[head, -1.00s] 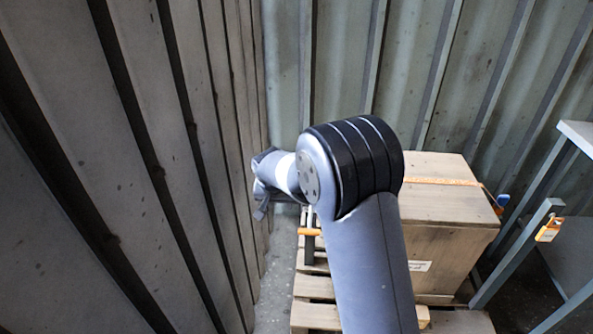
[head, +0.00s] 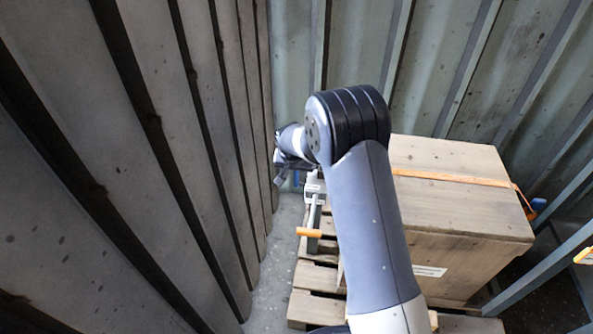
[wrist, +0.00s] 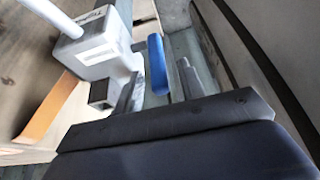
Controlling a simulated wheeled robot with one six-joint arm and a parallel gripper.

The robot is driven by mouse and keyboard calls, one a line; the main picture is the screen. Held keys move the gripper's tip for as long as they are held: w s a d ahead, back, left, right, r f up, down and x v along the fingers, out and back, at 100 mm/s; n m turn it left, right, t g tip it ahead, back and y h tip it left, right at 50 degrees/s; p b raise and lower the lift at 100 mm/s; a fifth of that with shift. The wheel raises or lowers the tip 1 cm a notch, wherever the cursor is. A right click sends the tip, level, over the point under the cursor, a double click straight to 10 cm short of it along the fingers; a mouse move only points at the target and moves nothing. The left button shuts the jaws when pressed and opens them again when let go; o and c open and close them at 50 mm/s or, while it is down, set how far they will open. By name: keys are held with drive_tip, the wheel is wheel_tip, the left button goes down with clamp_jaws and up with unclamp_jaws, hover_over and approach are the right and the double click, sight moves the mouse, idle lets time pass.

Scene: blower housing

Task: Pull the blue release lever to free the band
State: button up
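The blue release lever (wrist: 157,64) shows in the wrist view, beside a pale grey ratchet body (wrist: 95,50). My gripper (wrist: 160,85) is open, one finger on each side of the lever in that picture. I see no contact, and I cannot tell how deep the lever sits between the fingers. The orange band (wrist: 47,106) lies at the left of the wrist view. In the head view, the band (head: 450,178) crosses the top of a wooden crate (head: 450,155). My gripper (head: 284,172) is at the crate's far left side, partly hidden by my arm.
A corrugated wall (head: 150,170) stands close on the left, with a narrow floor strip (head: 267,270) beside the pallet (head: 318,278). Metal framing (head: 545,268) stands further right.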

drive_tip(key=shift+c, duration=0.2)
clamp_jaws()
